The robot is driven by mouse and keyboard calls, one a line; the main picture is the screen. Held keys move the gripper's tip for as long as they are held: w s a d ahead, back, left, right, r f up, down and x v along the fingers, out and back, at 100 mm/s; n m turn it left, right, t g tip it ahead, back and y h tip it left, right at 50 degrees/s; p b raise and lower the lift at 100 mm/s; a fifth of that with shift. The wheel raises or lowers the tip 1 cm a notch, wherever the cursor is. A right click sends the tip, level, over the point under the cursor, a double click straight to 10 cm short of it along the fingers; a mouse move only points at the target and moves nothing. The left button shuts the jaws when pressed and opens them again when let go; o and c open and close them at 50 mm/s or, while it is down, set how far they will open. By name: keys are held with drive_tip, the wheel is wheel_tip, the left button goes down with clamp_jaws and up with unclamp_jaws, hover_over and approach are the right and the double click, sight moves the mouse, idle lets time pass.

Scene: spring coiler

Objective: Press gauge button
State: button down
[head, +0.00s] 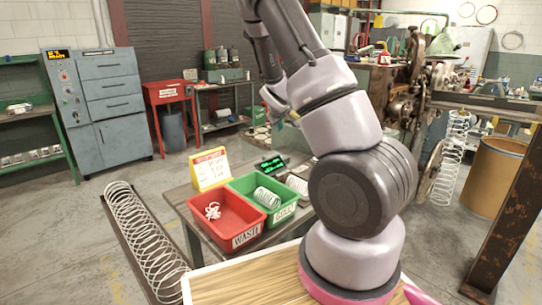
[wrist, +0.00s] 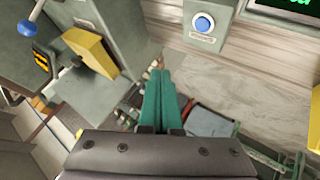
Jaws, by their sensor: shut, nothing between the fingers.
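A round blue button (wrist: 203,24) sits on a small grey box (wrist: 212,40) with a label below it, at the top of the wrist view. Beside it at the upper right is a dark display (wrist: 285,8) with green characters, cut off by the edge. A small display with green characters (head: 272,163) also stands on the bench in the head view, where I cannot make out the button. My gripper's green fingers (wrist: 162,80) are closed together and empty. In the picture their tips lie below and left of the button, apart from it.
A red WASTE bin (head: 228,222) and a green bin (head: 290,212) with a spring stand on the bench, by a yellow sign (head: 210,169). A long spring (head: 140,235) lies in a trough at left. The wrist view shows a yellow block (wrist: 90,52) and a blue-knobbed lever (wrist: 26,27).

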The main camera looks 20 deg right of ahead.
drive_tip(key=shift+w+f, duration=0.15)
drive_tip(key=shift+w, duration=0.1)
drive_tip(key=shift+a, duration=0.1)
drive_tip(key=shift+f, duration=4.4)
drive_tip(key=shift+f, duration=0.1)
drive_tip(key=shift+f, duration=0.3)
drive_tip(key=shift+f, duration=0.4)
drive_tip(key=shift+r, duration=0.85)
